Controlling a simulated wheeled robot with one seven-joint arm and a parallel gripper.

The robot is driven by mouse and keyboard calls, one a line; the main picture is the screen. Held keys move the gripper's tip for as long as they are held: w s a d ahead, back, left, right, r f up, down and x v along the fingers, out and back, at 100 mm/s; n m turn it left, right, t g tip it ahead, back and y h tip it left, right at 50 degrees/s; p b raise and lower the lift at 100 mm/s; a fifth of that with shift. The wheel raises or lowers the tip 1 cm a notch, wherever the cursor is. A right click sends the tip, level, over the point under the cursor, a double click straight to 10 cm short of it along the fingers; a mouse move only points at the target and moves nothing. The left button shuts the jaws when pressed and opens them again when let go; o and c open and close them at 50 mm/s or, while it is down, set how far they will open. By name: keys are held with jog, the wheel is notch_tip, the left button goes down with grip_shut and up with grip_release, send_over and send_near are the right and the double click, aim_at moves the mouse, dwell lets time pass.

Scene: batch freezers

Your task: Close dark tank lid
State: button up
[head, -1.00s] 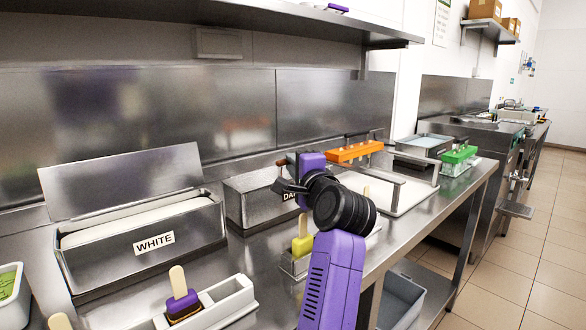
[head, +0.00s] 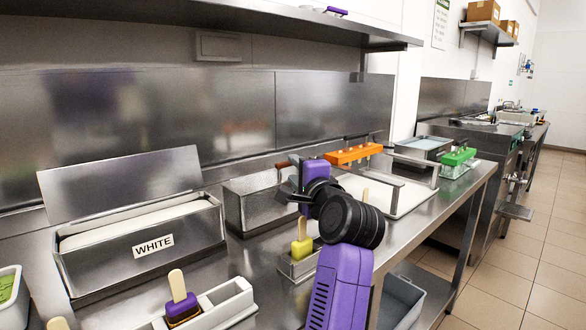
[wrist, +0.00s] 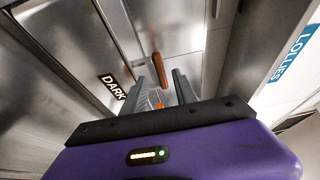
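The dark tank (head: 250,208) is a steel box on the counter beside the white tank. Its front label is hidden behind my gripper in the head view. The DARK label (wrist: 112,86) shows in the wrist view. A reddish-brown handle (wrist: 158,70) lies just beyond my fingertips. Whether the lid is fully down is hard to tell. My gripper (head: 290,190) is at the tank's right front corner. In the wrist view my gripper's fingers (wrist: 170,78) are apart with nothing between them; contact with the handle is not visible.
The white tank (head: 140,248) has its lid (head: 125,183) raised. Lollies stand in a white holder (head: 225,305) and a small holder near my arm. An orange rack (head: 353,153) and a green one (head: 459,156) are at the right. A shelf hangs above.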

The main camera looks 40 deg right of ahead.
jog(key=v, duration=0.5)
jog(key=shift+s, duration=0.2)
dwell(0.3)
